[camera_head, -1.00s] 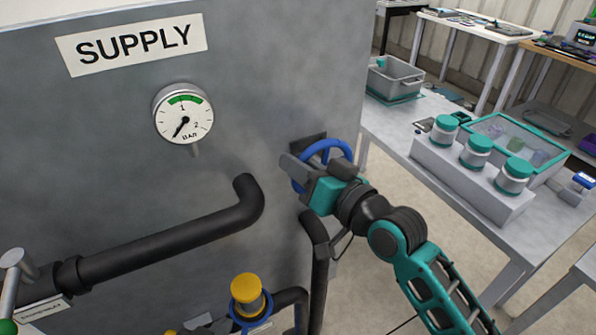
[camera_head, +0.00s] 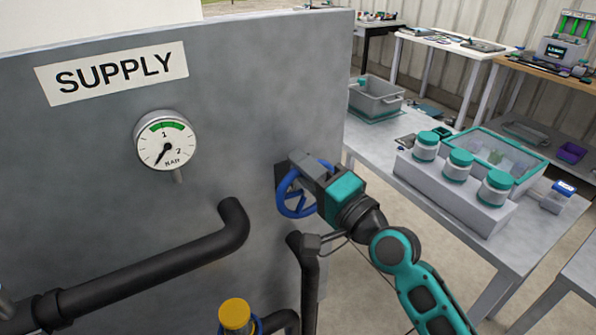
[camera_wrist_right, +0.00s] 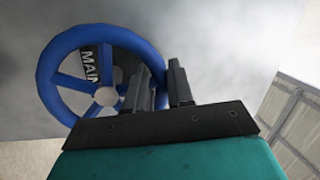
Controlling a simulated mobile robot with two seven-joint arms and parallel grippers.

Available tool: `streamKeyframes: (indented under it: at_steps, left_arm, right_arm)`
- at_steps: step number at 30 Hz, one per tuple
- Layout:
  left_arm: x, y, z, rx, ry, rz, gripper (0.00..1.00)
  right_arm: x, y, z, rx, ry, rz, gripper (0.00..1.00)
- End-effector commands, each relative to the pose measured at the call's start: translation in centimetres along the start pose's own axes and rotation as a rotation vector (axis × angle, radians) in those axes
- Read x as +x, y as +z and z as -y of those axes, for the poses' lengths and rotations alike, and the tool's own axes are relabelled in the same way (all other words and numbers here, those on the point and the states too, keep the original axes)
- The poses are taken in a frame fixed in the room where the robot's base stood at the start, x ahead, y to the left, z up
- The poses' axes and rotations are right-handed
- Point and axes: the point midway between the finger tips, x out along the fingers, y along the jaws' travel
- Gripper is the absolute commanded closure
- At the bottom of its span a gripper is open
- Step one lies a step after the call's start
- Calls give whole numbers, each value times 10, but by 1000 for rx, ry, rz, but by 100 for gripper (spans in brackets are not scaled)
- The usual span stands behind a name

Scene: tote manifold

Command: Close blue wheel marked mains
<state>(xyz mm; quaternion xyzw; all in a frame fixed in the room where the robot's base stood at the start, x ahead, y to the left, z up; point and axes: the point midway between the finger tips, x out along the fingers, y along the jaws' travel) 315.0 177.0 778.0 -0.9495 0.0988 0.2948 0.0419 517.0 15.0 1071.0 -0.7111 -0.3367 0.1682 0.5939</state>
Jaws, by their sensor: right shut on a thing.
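The blue wheel (camera_head: 284,202) is mounted at the right edge of the grey panel. In the right wrist view the blue wheel (camera_wrist_right: 50,92) faces me, and a partly covered label behind its spokes reads "MAIN". My right gripper (camera_head: 303,172) lies across the wheel's upper right part. In the right wrist view my right gripper (camera_wrist_right: 162,88) has its fingers on either side of the rim at the wheel's right side, shut on it. The fingers hide part of the rim. My left gripper is not in view.
A pressure gauge (camera_head: 165,140) and a SUPPLY sign (camera_head: 113,74) are on the panel. A black pipe (camera_head: 140,270) bends out left of the wheel, and another stands below it. A yellow-capped fitting (camera_head: 234,314) is lower down. A table with jars (camera_head: 459,166) stands right.

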Motion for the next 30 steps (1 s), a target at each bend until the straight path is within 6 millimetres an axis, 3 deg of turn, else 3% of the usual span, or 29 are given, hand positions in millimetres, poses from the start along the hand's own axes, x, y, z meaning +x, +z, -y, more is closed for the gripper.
streamKeyframes:
  at_steps: [12,28,29,30]
  left_arm:
    - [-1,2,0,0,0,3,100]
    - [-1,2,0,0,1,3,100]
    - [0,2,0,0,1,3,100]
    - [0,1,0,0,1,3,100]
  right_arm:
    - [-1,-14,4,158,-33,-45,100]
    - [-1,-15,4,174,-36,-49,100]
    - [-1,-15,4,174,-36,-49,75]
    - [-1,-15,4,174,-35,-48,71]
